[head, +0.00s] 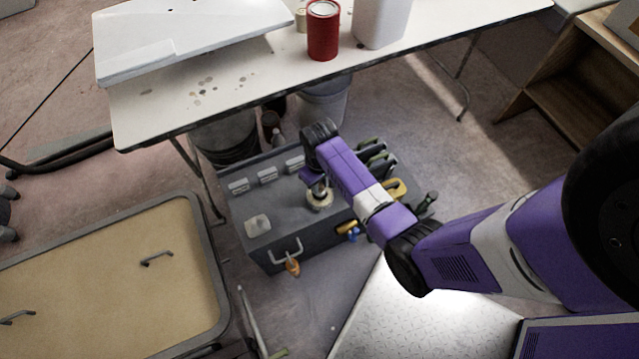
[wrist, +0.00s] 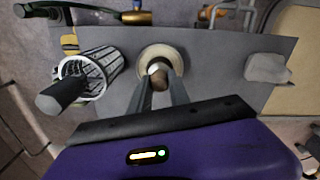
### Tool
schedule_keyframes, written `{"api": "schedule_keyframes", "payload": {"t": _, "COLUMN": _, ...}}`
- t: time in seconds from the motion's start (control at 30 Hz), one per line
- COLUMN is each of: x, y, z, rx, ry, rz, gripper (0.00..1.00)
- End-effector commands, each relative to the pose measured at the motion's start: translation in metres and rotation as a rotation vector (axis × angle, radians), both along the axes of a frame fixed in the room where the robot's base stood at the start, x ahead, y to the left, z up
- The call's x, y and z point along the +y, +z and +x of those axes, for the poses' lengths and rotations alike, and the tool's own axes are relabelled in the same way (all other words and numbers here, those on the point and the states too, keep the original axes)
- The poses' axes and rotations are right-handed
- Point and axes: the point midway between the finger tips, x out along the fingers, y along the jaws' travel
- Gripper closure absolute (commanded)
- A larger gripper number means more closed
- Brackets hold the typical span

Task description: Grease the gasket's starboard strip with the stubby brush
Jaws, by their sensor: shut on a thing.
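My gripper (wrist: 158,88) points down at the top of the grey box and is shut on a short brown-ended handle, which looks like the stubby brush (wrist: 157,70). The brush stands in a round cream pot (wrist: 175,57), and its bristles are hidden. The pot also shows in the head view (head: 320,201), just below my gripper. The gasket looks to be the grey band (head: 212,258) around the edge of the tan hatch panel (head: 110,275) at the left. Which of its strips is starboard I cannot tell.
The grey box (head: 285,200) also bears pale blocks, dark-handled tools and, in the wrist view, a ribbed white cup (wrist: 100,68) with a dark handle. A white table (head: 235,90) with a red can (head: 323,32) stands behind. Bare floor lies between box and panel.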

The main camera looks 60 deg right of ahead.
Motion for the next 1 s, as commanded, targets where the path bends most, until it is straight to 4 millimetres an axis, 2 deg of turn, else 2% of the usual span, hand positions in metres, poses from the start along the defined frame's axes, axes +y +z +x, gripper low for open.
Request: {"api": "schedule_keyframes", "payload": {"t": 1.0, "x": -0.0002, "y": -0.0089, "z": 0.0002, "rx": -0.001, "ry": 0.000, "rz": 0.000, "gripper": 1.00}}
